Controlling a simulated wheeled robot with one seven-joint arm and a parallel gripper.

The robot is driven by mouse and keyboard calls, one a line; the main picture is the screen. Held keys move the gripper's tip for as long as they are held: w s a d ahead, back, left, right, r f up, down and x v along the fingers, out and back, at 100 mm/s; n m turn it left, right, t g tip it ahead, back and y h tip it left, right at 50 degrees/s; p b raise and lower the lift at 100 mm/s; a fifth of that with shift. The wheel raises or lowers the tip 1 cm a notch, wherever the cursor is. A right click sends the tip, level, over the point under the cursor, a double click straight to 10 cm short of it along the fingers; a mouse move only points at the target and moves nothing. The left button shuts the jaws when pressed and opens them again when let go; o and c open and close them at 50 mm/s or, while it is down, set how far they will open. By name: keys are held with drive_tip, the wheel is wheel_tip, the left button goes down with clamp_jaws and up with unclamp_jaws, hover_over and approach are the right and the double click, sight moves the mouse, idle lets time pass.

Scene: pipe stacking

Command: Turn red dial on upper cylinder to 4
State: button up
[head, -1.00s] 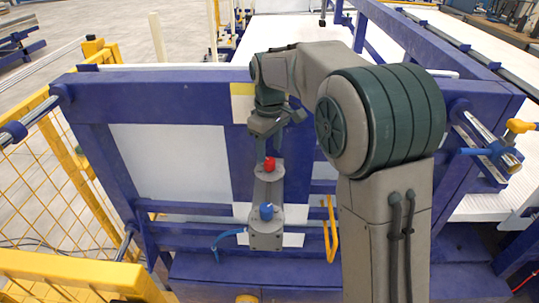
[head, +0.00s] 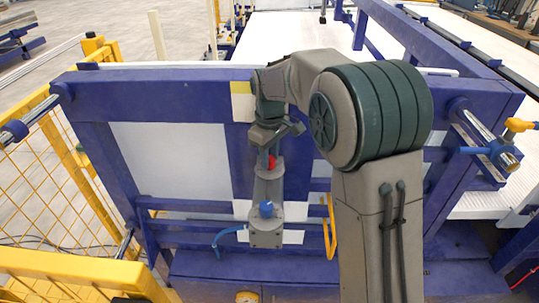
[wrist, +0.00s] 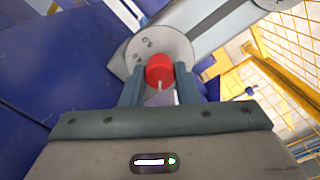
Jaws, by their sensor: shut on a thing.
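The red dial (head: 271,162) sits at the top of the grey cylinder (head: 268,190) on the blue frame. In the wrist view the red dial (wrist: 160,70) lies between the two fingers of my gripper (wrist: 159,82), in front of a round grey flange (wrist: 158,46). A thin pale pointer mark shows on the dial's near side. My gripper (head: 267,160) is shut on the dial, and its fingers partly cover it in the head view. No scale numbers are readable. A blue dial (head: 266,209) sits lower on the same cylinder.
The blue frame (head: 160,83) with white panels surrounds the cylinder. A yellow handle (head: 329,226) stands right of the cylinder and a blue hose (head: 225,236) lies left. Yellow mesh fencing (head: 50,190) stands at the left.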

drive_tip(key=shift+m, duration=0.3)
drive_tip(key=m, duration=0.4)
drive_tip(key=shift+b, duration=0.35)
drive_tip(key=m, duration=0.5)
drive_tip(key=shift+m, duration=0.4)
drive_tip(key=m, duration=0.4)
drive_tip(key=shift+m, duration=0.3)
drive_tip(key=m, duration=0.4)
drive_tip(key=shift+r+m, duration=0.1)
drive_tip(key=shift+m, duration=0.2)
drive_tip(key=o, duration=1)
